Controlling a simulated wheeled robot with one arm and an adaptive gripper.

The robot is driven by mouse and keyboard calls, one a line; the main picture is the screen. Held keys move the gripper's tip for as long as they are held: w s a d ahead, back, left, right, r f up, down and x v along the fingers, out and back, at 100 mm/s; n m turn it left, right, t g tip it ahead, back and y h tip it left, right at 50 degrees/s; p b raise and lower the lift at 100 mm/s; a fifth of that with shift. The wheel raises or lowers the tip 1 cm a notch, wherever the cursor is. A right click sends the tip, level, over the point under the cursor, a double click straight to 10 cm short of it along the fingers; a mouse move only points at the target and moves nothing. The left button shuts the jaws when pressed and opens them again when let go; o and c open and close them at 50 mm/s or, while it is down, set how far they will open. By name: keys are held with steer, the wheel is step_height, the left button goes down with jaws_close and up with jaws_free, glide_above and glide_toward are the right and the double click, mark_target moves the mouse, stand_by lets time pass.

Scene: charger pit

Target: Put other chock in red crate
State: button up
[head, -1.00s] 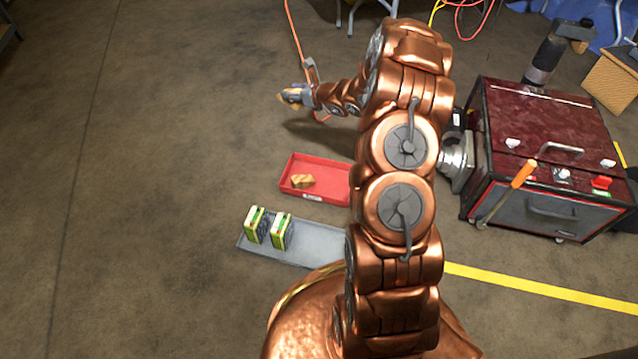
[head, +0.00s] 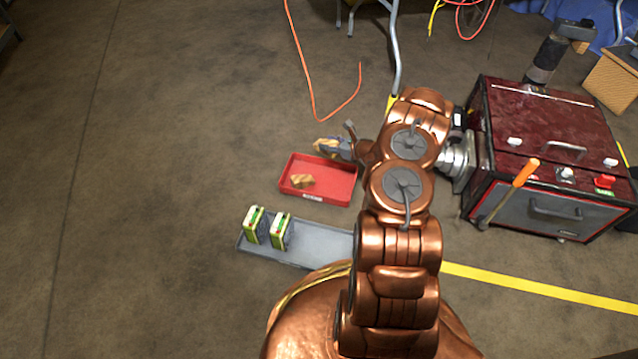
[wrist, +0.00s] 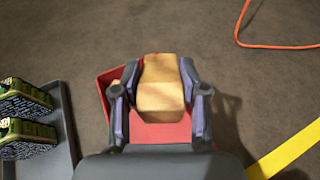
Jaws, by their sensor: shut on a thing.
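My gripper (head: 335,147) is shut on a yellow-tan wooden chock (wrist: 160,95), with one finger on each side of it in the wrist view. In the head view the gripper appears at the far edge of the red crate (head: 335,196). In the wrist view the red crate (wrist: 165,134) shows below and behind the held chock, apparently with a gap.
A grey tray (head: 310,240) with two green-and-white boxes (head: 267,228) lies in front of the crate. A dark red machine (head: 550,140) stands at right. An orange cable (head: 318,110) lies beyond the crate. The floor at left is clear.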

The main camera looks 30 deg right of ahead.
glide_above(336, 187)
step_height(336, 187, down, 7)
step_height(336, 187, down, 10)
steer(key=b, duration=0.4)
steer(key=shift+r, duration=0.2)
steer(key=shift+f+b, duration=0.2)
steer(key=shift+b, duration=0.1)
steer(key=o, duration=1.2)
steer(key=shift+r, duration=0.1)
